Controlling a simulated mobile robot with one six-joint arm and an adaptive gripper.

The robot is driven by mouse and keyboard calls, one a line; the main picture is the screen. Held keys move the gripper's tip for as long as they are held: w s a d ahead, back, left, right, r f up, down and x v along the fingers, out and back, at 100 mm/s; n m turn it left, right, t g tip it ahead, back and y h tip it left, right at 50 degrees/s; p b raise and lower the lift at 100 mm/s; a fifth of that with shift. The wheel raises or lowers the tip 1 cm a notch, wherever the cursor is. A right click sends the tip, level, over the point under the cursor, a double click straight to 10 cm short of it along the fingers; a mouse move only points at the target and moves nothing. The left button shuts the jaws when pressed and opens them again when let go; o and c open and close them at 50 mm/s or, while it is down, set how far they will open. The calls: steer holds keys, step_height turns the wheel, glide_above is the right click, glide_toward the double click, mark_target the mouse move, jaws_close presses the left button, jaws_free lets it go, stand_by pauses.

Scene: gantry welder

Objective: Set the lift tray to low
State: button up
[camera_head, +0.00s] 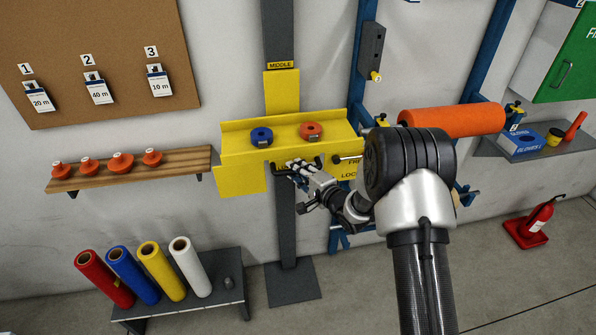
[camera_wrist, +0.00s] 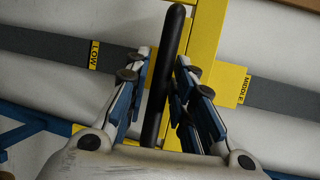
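The yellow lift tray (camera_head: 285,131) sits on a dark grey upright column (camera_head: 278,35) below a MIDDLE label (camera_head: 281,65). My gripper (camera_head: 296,168) is at the handle, in front of the tray. In the wrist view, the black handle (camera_wrist: 166,78) runs between my gripper's fingers (camera_wrist: 162,80), which appear closed in on it. That view also shows a LOW label (camera_wrist: 94,55) on the column, with the tray between LOW and MIDDLE.
A low bench (camera_head: 225,291) with several coloured rolls (camera_head: 161,271) stands at lower left. A wooden shelf (camera_head: 187,162) with orange pieces is left of the tray. A blue frame with an orange roll (camera_head: 451,120) is at right.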

jaws_close()
steer(key=shift+f, duration=0.1)
stand_by(0.3)
